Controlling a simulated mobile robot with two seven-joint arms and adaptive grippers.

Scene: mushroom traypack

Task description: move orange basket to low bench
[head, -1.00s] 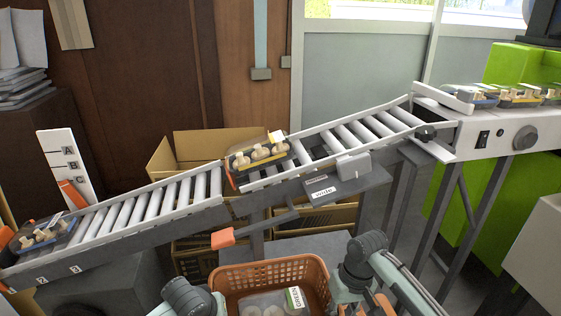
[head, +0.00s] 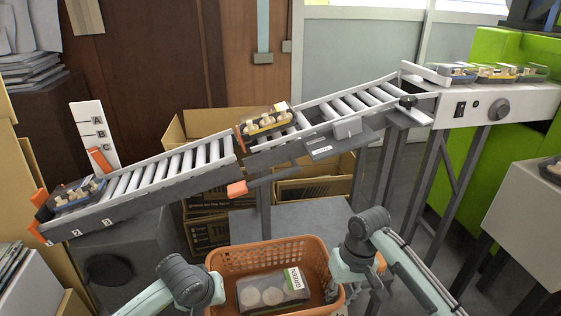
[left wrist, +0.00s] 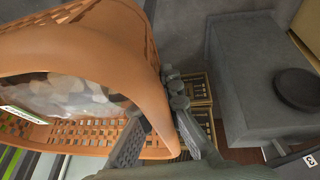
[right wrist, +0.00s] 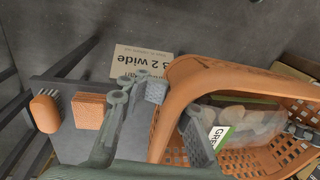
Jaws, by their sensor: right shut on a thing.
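The orange basket (head: 262,256) is at the bottom middle of the head view, upright, with a clear pack of mushrooms labelled GREEN (head: 272,291) inside. My left gripper (left wrist: 158,138) has its fingers on either side of the basket's rim; whether they press on it cannot be told. My right gripper (right wrist: 152,115) is shut on the basket's opposite side, one finger inside and one outside. A low grey bench top (head: 310,218) shows behind the basket; in the right wrist view the bench (right wrist: 75,148) lies below and beside it.
A sloping roller conveyor (head: 170,172) with mushroom trays crosses behind the basket. Cardboard boxes (head: 205,232) stand beneath it. An orange block (right wrist: 90,110) and an orange-backed brush (right wrist: 45,113) lie on the bench. A dark grey box (left wrist: 255,75) is near my left gripper.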

